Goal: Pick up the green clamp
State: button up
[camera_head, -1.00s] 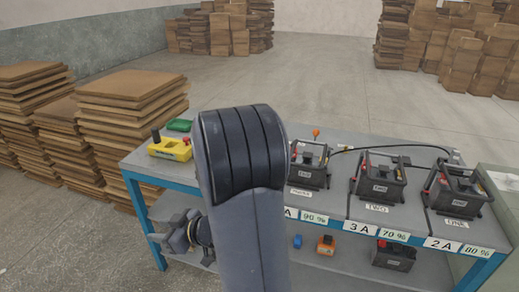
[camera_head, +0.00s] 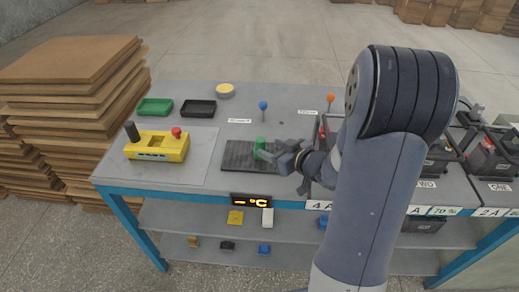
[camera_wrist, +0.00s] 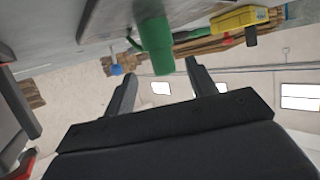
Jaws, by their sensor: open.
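The green clamp (camera_head: 260,146) stands on a dark slatted mat (camera_head: 238,157) on the grey table. My gripper (camera_head: 282,156) is just to its right in the head view, low over the mat. In the wrist view the green clamp (camera_wrist: 156,42) is ahead of my gripper (camera_wrist: 162,68). Its lower end in that picture reaches the opening between the two spread fingertips. The fingers are open with nothing gripped. I cannot tell whether they touch the clamp.
A yellow control box (camera_head: 158,148) stands left of the mat. Green (camera_head: 155,107) and black (camera_head: 198,109) trays lie behind. A blue-topped pin (camera_head: 263,105) and an orange-topped pin (camera_head: 331,98) stand upright. Batteries (camera_head: 490,160) line the right side. Cardboard stacks (camera_head: 70,65) rise at left.

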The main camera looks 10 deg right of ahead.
aim_at(257, 140)
jog(key=shift+w+a+f, duration=0.1)
jog(key=shift+w+f, duration=0.05)
jog(key=shift+w, duration=0.35)
jog(key=shift+w+a+f, duration=0.1)
jog(key=shift+w+f, duration=0.05)
jog(key=shift+w, duration=0.35)
jog(key=w+a, duration=0.3)
jog(key=shift+w+f, duration=0.25)
jog(key=shift+w, duration=0.15)
jog(key=shift+w+a+f, duration=0.1)
jog(key=shift+w, duration=0.25)
jog(key=c, duration=1.1)
